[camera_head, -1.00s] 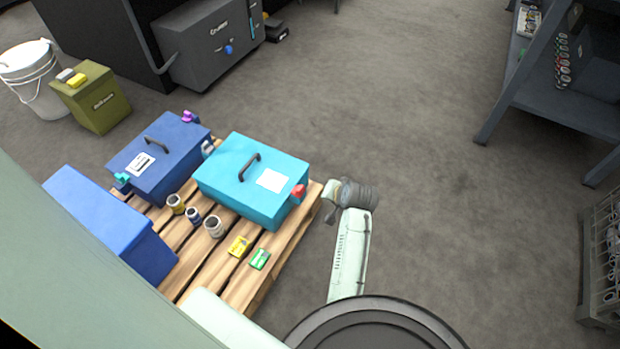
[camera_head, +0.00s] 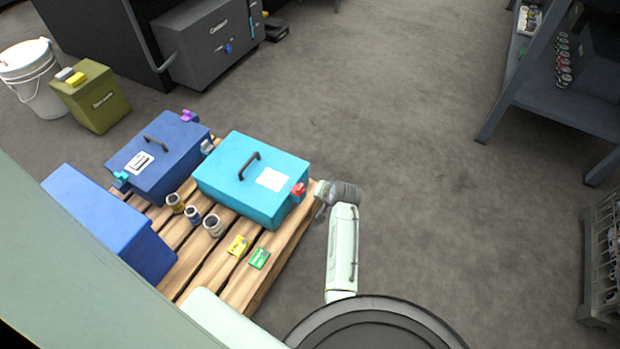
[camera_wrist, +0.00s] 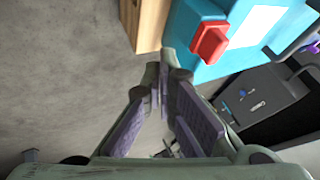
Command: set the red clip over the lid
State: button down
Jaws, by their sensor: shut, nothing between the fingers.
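The red clip (camera_head: 298,190) is on the right end of the cyan box (camera_head: 238,195), near the edge of its lid (camera_head: 225,160). The lid is down and has a black handle and a white label. In the wrist view the red clip (camera_wrist: 209,42) stands out from the cyan wall, just beyond my fingertips and a little to the right. My gripper (camera_wrist: 163,72) is shut and empty, its fingertips together, apart from the clip. In the head view my gripper (camera_head: 322,198) is beside the box's right end, partly hidden by my wrist.
The box stands on a wooden pallet (camera_head: 262,284) with a dark blue box (camera_head: 183,150), a brighter blue box (camera_head: 105,225), several small jars, a yellow packet (camera_head: 237,246) and a green packet (camera_head: 260,258). A grey shelf (camera_head: 560,110) stands at the right. The floor between is clear.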

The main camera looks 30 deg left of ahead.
aim_at(302, 185)
jog(key=shift+s+a+p, duration=0.1)
jog(key=shift+a+p, duration=0.2)
jog(key=shift+a, duration=1.7)
jog(key=shift+s+a, duration=0.1)
jog(key=shift+a, duration=1.35)
jog(key=shift+d, duration=0.1)
